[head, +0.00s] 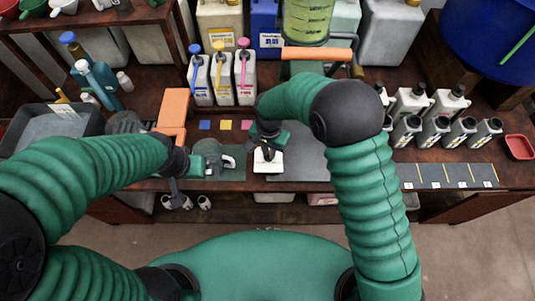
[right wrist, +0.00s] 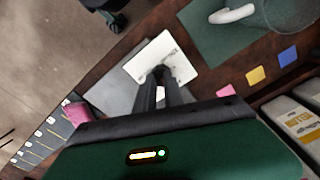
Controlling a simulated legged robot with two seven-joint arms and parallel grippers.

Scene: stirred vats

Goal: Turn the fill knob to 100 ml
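A small white plate-like unit (head: 268,166) sits at the table's front edge, with small dark print on its face. It also shows in the right wrist view (right wrist: 172,52). My right gripper (head: 266,152) is right over it, pointing down. In the right wrist view its two dark fingertips (right wrist: 160,74) meet a small dark part on the white face, likely the fill knob. The fingertips hide most of that part, so its setting cannot be read. Whether the fingers grip it is unclear. My left gripper (head: 210,162) is beside a clear vessel with a white handle (head: 228,161); its fingers are hard to make out.
Blue, yellow and pink squares (head: 225,125) lie behind the unit, before three jugs (head: 222,80). A tall vessel of yellow-green liquid (head: 307,22) stands at the back. Several bottles (head: 440,128) stand at right. A grey tray (head: 30,124) is at left.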

